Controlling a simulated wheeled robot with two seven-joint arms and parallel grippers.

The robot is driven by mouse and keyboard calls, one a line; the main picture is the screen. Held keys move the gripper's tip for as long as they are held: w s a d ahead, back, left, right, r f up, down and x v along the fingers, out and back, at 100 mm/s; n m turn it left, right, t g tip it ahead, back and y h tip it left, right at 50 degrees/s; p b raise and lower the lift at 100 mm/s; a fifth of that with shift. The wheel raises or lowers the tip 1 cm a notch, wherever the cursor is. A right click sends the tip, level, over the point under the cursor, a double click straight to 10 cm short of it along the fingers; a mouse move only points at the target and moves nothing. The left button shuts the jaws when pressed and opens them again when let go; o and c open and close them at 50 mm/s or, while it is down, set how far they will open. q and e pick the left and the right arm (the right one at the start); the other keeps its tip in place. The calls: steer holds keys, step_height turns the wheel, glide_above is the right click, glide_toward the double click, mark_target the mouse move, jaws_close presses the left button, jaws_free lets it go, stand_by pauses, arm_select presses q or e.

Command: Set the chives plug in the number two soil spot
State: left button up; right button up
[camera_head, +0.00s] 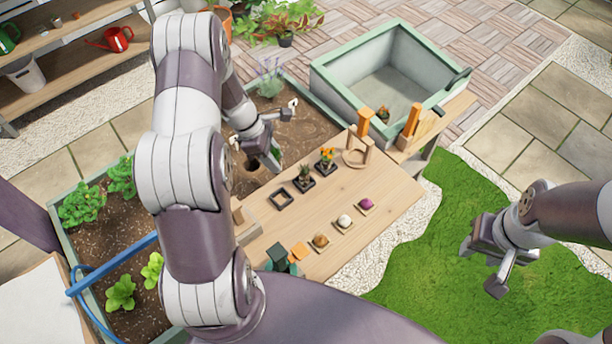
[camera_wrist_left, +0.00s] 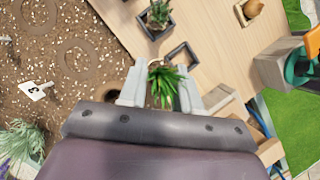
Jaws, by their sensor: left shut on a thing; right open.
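My left gripper (camera_head: 268,158) is shut on the chives plug, a tuft of narrow green leaves (camera_wrist_left: 165,84) that shows between the fingers in the left wrist view. The gripper is over the soil bed (camera_head: 306,122), close to the wooden board's edge. A dark hole (camera_wrist_left: 112,95) shows in the soil beside the left finger; part of it is hidden. Ring marks (camera_wrist_left: 78,58) lie in the soil further left, with a white marker reading 3 (camera_wrist_left: 35,90). No number two marker is readable. The plug's root end is hidden. My right gripper (camera_head: 482,268) is open and empty over the grass.
On the wooden board (camera_head: 385,225) stand an empty black square holder (camera_head: 281,198), a succulent (camera_head: 304,174), an orange-flowered plant (camera_head: 326,157) and a row of bulbs (camera_head: 344,221). A green-rimmed basin (camera_head: 338,82) stands behind. Lavender (camera_head: 270,82) grows at the bed's far end.

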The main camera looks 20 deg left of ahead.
arm_select(q)
steer(key=w+a+n+t+y+b, duration=0.1)
steer(key=w+a+n, duration=0.15)
steer(key=a, duration=0.25)
steer(key=w+a+n+t, duration=0.1)
steer(key=a+n, duration=0.3)
steer(key=a, duration=0.2)
step_height(320, 180, down, 8)
steer(key=b, duration=0.6)
steer(key=shift+d, duration=0.15)
steer(key=shift+f+b, duration=0.85)
steer(key=shift+f, duration=0.35)
steer(key=o, duration=1.3)
steer(key=shift+c, duration=0.2)
